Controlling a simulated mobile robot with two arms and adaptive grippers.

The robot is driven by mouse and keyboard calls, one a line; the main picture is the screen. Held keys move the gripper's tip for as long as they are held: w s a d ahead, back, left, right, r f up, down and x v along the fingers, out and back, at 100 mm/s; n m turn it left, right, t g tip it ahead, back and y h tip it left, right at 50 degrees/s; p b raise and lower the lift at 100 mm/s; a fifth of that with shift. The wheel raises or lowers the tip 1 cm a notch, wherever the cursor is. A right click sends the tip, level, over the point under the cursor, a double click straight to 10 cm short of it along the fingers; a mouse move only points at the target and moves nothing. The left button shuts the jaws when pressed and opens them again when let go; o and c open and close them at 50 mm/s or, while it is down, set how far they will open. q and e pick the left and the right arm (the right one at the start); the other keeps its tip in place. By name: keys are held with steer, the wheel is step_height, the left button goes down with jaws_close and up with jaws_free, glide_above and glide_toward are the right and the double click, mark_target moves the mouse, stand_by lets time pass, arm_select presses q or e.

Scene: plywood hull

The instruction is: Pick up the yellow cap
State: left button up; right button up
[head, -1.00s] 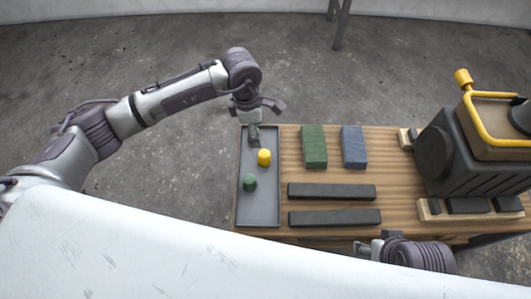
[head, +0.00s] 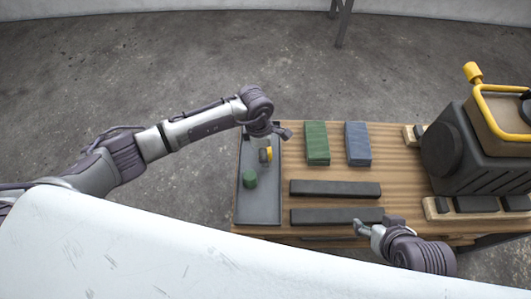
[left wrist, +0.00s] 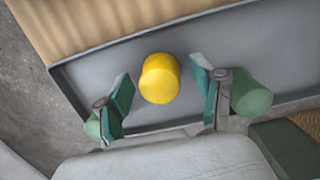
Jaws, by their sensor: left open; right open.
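The yellow cap (head: 269,153) stands in the grey tray (head: 259,211) at the table's left end, partly hidden by my left gripper (head: 265,155) in the head view. In the left wrist view, the yellow cap (left wrist: 160,78) lies between the two spread fingers of my left gripper (left wrist: 161,85), with a visible gap on each side. The left gripper is open and holds nothing. My right gripper (head: 376,224) is open and empty by the table's front edge, near the lower black bar.
A green cap (head: 249,179) stands in the tray, nearer the front. A green block (head: 316,143), a blue block (head: 358,144) and two black bars (head: 335,189) lie right of the tray. A dark machine with a yellow handle (head: 478,105) fills the right end.

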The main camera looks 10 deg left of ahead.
arm_select(q)
steer(key=shift+f, duration=0.15)
steer(key=c, duration=1)
arm_select(e)
steer(key=shift+w+r, duration=0.1)
steer(key=shift+w, duration=0.1)
arm_select(q)
step_height(320, 180, up, 5)
steer(key=shift+d+f+p, duration=0.1)
steer(key=shift+p, duration=0.65)
steer(key=d+r, duration=0.2)
steer(key=d, duration=0.1)
steer(key=d+r, duration=0.2)
steer(key=d, duration=0.2)
steer(key=d+r+p, duration=0.1)
steer(key=d+r, duration=0.1)
steer(key=d, duration=0.2)
steer(key=shift+d+r, duration=0.15)
steer(key=shift+d, duration=0.05)
arm_select(e)
steer(key=s+g, duration=0.1)
steer(key=s, duration=0.1)
steer(key=s+d+g, duration=0.1)
steer(key=s, duration=0.2)
steer(key=shift+d+r+g+h, duration=0.1)
steer(key=shift+d+g+h, duration=0.1)
steer(key=shift+g+h, duration=0.1)
